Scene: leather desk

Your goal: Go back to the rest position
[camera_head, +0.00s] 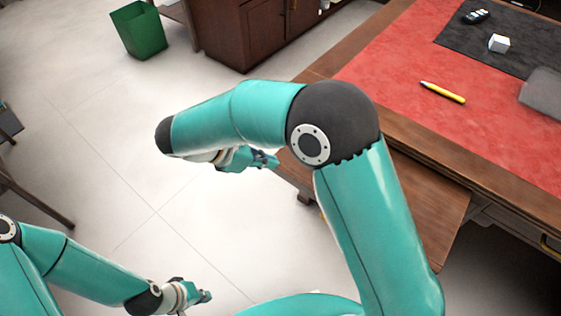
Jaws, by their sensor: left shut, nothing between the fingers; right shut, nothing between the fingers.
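My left gripper (204,296) is low at the bottom left, over the pale floor and apart from the desk. It is small in view and appears closed and empty. My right arm rises from the bottom right and bends at a large dark joint. My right gripper (265,160) shows below the forearm, just left of the desk's edge. It is shut with nothing held, and part of it is hidden by the arm.
The wooden desk (428,205) with red leather (395,65) fills the right. On it lie a yellow pen (442,92), a white cube (499,43), a dark device (475,16) and a grey object (543,92). A green bin (140,30) stands behind.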

